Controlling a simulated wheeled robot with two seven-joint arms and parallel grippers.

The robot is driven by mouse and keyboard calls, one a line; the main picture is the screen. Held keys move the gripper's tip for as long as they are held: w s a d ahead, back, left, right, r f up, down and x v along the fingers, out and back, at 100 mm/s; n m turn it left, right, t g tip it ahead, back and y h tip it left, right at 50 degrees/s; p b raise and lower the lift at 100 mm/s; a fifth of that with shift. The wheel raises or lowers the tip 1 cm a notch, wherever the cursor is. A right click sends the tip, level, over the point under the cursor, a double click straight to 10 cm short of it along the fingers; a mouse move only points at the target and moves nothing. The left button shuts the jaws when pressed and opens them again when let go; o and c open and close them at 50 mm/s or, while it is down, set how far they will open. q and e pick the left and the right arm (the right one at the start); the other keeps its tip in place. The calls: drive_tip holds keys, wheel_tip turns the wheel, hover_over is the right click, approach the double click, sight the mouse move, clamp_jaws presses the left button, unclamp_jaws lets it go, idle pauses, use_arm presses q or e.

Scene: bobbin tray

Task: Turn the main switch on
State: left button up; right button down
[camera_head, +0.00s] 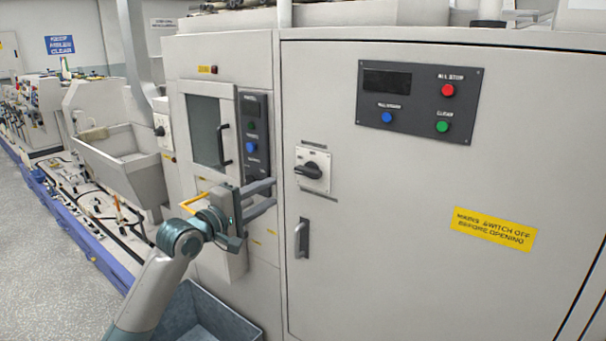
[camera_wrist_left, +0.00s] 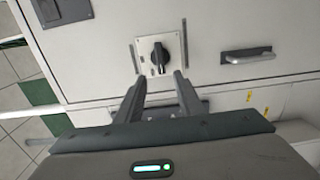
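The main switch (camera_head: 311,170) is a black rotary knob on a pale square plate, on the front of the large grey cabinet. In the left wrist view the switch (camera_wrist_left: 160,58) lies just beyond the fingertips, its knob roughly upright in that picture. My left gripper (camera_head: 274,194) is in front of the cabinet, to the left of and a little below the switch. It also shows in the left wrist view (camera_wrist_left: 157,82), with its two fingers apart and nothing between them. The knob appears clear of the fingers. My right gripper is not in view.
A control panel (camera_head: 417,100) with red, blue and green buttons is at the upper right. A yellow warning label (camera_head: 493,229) and a door handle (camera_head: 302,239) are on the cabinet. A blue-grey bin (camera_head: 232,318) stands below my left arm.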

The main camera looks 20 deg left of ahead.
sight(305, 174)
use_arm(q)
drive_tip(key=p+x, duration=0.4)
drive_tip(key=x, duration=0.9)
drive_tip(key=shift+w+d, duration=0.1)
drive_tip(key=shift+w, duration=0.15)
drive_tip(key=shift+p+x, duration=0.3)
drive_tip(key=shift+x, duration=0.5)
drive_tip(key=shift+c, duration=0.3)
drive_tip(key=shift+f, duration=0.1)
clamp_jaws()
